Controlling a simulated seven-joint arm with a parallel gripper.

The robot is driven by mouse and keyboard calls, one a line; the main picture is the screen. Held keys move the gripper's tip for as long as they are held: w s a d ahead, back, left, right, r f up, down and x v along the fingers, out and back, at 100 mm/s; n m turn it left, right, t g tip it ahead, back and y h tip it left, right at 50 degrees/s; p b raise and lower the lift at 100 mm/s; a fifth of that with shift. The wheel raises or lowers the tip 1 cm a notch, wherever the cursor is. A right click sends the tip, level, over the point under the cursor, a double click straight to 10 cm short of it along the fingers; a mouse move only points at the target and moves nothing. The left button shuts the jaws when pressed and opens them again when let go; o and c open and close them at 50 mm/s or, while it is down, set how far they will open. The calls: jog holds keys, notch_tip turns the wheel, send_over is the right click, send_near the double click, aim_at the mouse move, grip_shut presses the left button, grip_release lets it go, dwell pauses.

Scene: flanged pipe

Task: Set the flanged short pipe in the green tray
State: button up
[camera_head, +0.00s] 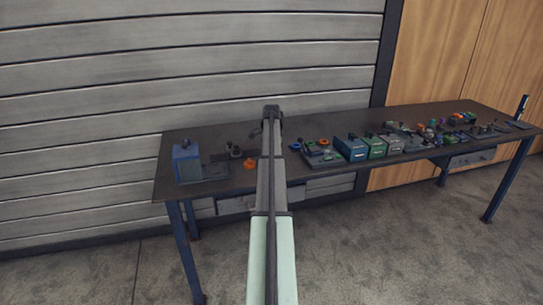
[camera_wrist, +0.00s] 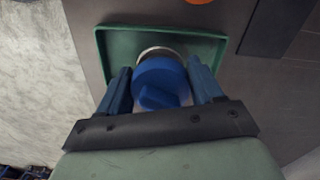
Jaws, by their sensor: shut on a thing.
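The green tray (camera_wrist: 160,29) lies under my gripper in the wrist view, its far rim and side rims showing. My gripper (camera_wrist: 158,72) has its two blue fingers shut on a blue round piece, which I take to be the flanged short pipe (camera_wrist: 158,80). A pale ring shows at its far edge, over the tray. I cannot tell whether the pipe touches the tray floor. The near part of the tray is hidden by my gripper. In the head view my arm hides the tray and the pipe.
An orange part (camera_head: 249,163) lies on the dark table (camera_head: 222,135) left of my arm. A blue box on a grey base (camera_head: 186,163) stands at the left end.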

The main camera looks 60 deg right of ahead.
jog(key=shift+f, duration=0.6)
dwell(0.4)
jog(key=o, duration=1.2)
jog(key=shift+o, duration=0.6)
jog(key=shift+r, duration=3.45)
